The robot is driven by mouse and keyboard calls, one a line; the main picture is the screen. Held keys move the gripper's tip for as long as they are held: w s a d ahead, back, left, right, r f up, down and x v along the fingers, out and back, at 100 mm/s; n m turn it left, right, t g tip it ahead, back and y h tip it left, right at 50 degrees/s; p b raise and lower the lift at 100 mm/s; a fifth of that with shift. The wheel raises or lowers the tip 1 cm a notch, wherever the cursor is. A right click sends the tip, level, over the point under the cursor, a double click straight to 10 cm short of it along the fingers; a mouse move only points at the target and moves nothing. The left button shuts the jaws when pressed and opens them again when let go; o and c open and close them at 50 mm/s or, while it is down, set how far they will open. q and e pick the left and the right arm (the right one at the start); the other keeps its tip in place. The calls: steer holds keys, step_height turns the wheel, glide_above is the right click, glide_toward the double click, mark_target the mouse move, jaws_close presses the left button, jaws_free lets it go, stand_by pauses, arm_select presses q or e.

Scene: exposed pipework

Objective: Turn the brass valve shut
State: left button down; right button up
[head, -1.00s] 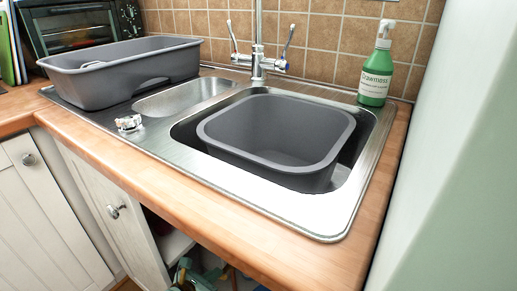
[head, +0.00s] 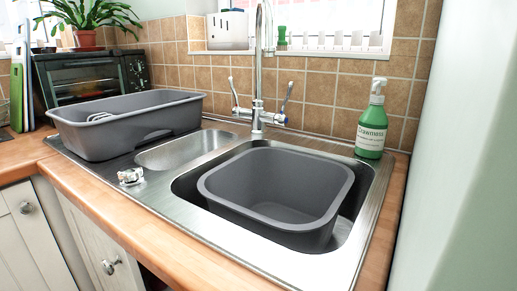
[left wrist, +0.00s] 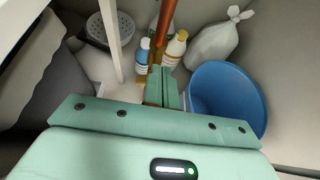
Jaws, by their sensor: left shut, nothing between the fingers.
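In the left wrist view my left gripper (left wrist: 163,88) is shut and empty, its green fingers pressed together. It is inside a cupboard, in front of a copper pipe (left wrist: 165,25) that runs down from the top of the picture and passes behind the fingers. An orange-brown strip shows beside the left finger; I cannot tell whether it is pipe or valve. The brass valve cannot be made out clearly and may be hidden behind the fingers. Neither gripper shows in the head view.
Bottles, one with a blue label (left wrist: 143,53) and one white (left wrist: 176,48), stand close by the fingers. A blue bucket (left wrist: 228,95) and a white bag (left wrist: 220,38) are at right. Above, the sink holds a grey basin (head: 275,205).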

arm_select(q)
steer(key=s+a+p, duration=0.1)
steer(key=s+a, duration=0.2)
steer(key=s, duration=0.2)
steer(key=shift+a+r, duration=0.15)
steer(key=shift+r, duration=0.25)
